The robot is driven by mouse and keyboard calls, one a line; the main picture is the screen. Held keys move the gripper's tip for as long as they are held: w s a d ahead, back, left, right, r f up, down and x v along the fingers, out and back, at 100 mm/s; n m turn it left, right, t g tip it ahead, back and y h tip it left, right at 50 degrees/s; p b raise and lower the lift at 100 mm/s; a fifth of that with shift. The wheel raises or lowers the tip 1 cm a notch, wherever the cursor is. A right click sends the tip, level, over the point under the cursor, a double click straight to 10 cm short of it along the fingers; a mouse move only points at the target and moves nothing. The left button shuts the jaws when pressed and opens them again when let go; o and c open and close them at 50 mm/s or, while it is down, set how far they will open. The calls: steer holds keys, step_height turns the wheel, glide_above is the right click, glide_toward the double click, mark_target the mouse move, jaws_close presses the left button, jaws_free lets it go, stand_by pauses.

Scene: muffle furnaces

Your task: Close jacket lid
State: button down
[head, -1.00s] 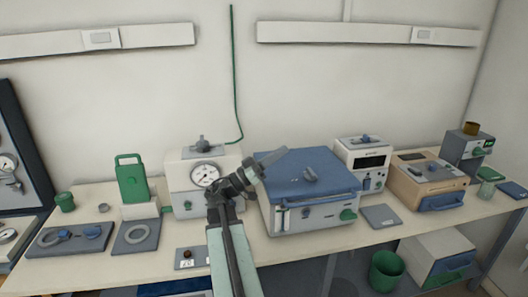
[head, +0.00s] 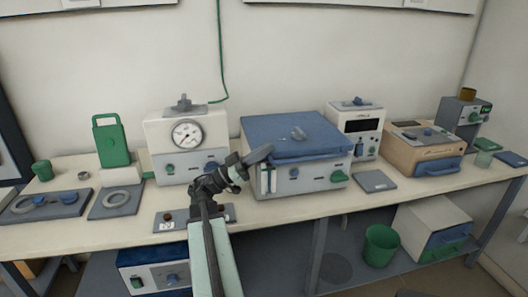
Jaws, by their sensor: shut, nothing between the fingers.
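A white box-shaped unit (head: 300,180) stands at the middle of the bench, with a green knob at its front right. My gripper (head: 262,153) is shut and empty. It shows over the lid's front left corner and hides a bit of it. I cannot tell whether it touches the lid.
A white gauge unit (head: 187,135) stands left of the blue-lidded unit. A white display unit (head: 356,125) and a tan box (head: 420,150) stand to its right. A grey plate (head: 375,181) lies near the bench front. A green bin (head: 381,246) stands below. Bare bench (head: 285,208) shows in front.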

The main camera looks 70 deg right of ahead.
steer(key=shift+r, duration=0.1)
step_height(320, 180, up, 5)
steer(key=a+p, duration=0.1)
steer(key=p, duration=0.4)
steer(key=d+f+b+v, duration=0.1)
steer(key=b+v, duration=0.5)
steer(key=v, duration=0.4)
steer(key=shift+w+f, duration=0.2)
steer(key=shift+w, duration=0.2)
